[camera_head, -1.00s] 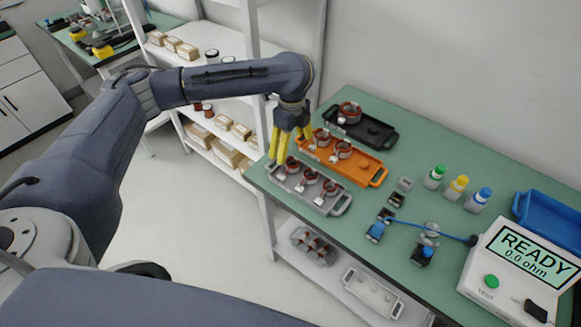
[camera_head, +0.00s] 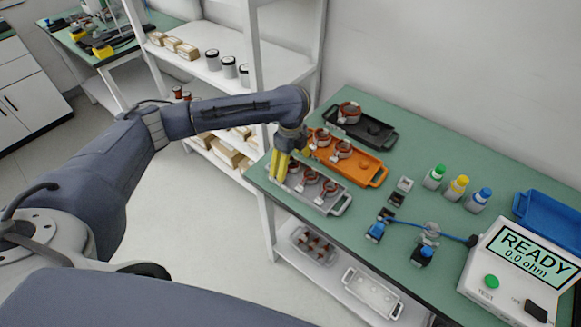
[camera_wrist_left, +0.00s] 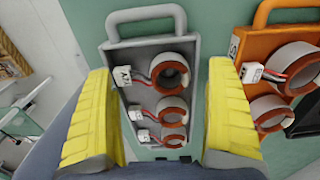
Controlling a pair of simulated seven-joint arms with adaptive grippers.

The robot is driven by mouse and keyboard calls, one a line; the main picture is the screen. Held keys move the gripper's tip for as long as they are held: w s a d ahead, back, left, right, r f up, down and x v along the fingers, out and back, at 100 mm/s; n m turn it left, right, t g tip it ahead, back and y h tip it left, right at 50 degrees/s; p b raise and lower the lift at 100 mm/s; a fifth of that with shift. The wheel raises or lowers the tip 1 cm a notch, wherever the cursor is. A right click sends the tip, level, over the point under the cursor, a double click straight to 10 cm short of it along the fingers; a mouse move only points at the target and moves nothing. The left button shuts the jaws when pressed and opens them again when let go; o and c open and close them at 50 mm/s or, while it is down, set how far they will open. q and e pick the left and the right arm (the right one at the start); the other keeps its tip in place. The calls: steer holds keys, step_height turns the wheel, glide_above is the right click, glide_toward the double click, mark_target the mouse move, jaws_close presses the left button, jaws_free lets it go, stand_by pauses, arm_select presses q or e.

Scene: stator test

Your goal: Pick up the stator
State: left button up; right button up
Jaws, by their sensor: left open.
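My left gripper (camera_head: 290,165) is open, its yellow fingers pointing down over the left end of the grey tray (camera_head: 337,205). The grey tray holds a row of copper-coloured ring stators with white tags. The nearest stator to the gripper (camera_head: 294,167) is partly hidden by the fingers in the head view. In the left wrist view the gripper's fingers (camera_wrist_left: 160,115) stand apart on either side of the row of stators. The largest-looking stator there (camera_wrist_left: 170,73) lies between the fingers, with nothing gripped. My right gripper is not in view.
An orange tray (camera_head: 377,178) with stators and a black tray (camera_head: 378,142) with one stator stand behind the grey tray. Capped bottles (camera_head: 457,188), small clamps with a blue cable, and a tester (camera_head: 517,260) reading READY are to the right. A white shelf post rises left of the table.

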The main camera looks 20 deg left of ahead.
arm_select(q)
steer(key=shift+f, duration=0.15)
jaws_close()
stand_by(0.7)
